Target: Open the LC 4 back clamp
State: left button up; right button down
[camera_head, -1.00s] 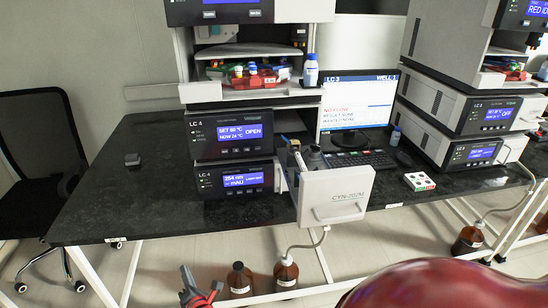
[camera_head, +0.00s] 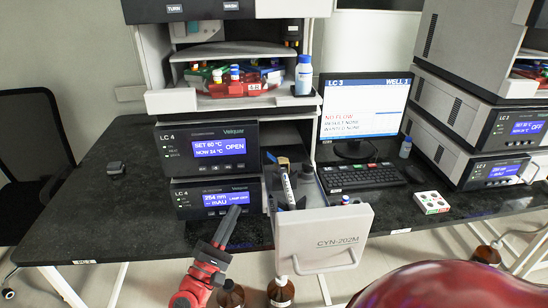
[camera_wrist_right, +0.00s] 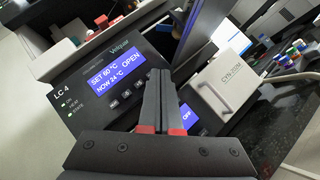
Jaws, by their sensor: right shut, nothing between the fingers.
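The LC 4 oven unit (camera_head: 207,149) shows OPEN on its blue screen. Its drawer (camera_head: 322,240), marked CYN-202M, is pulled out. Inside the drawer a pale slender column (camera_head: 289,188) with dark blue ends lies near a tan and blue piece (camera_head: 283,163) at the back; I cannot tell the clamps apart or see their state. My right gripper (camera_head: 235,212) is shut and empty, in front of the lower LC 4 unit and left of the drawer. In the right wrist view its fingers (camera_wrist_right: 160,78) point at the LC 4 front, with the drawer (camera_wrist_right: 228,82) to the right.
A monitor (camera_head: 362,108) and keyboard (camera_head: 360,176) stand right of the drawer. Brown bottles (camera_head: 281,291) stand on the floor below.

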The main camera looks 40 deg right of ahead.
jog(key=p, duration=0.3)
send_near(278, 163)
jog(key=w+d+r, duration=0.3)
jog(key=r, duration=0.2)
jog(key=shift+w+r, duration=0.2)
jog(key=shift+w, duration=0.2)
